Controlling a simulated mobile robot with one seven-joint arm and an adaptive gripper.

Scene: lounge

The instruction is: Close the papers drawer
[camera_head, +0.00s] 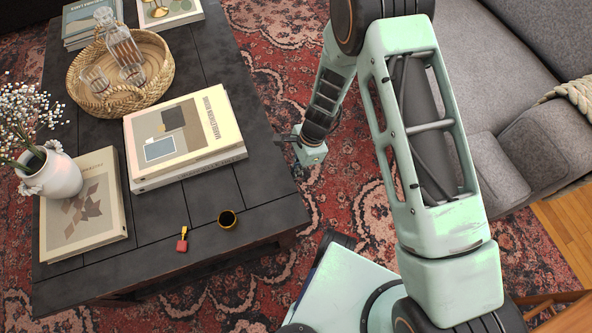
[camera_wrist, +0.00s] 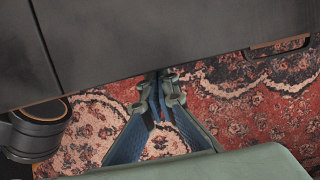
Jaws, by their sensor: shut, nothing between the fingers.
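The dark coffee table (camera_head: 166,215) fills the left half of the head view. Its near top surface also shows in the wrist view (camera_wrist: 150,40). No drawer opening or papers are clearly visible; the table's sides are mostly hidden from above. In the wrist view, a thin dark strip with a brown edge (camera_wrist: 280,47) juts past the table edge at right; I cannot tell whether it is part of the drawer. My gripper (camera_head: 279,138) is beside the table's right long edge, pointing at it. In the wrist view its fingertips (camera_wrist: 160,76) are together and empty, at the table edge; contact is unclear.
A grey sofa (camera_head: 490,70) stands at right. Patterned rug (camera_head: 285,50) lies between.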

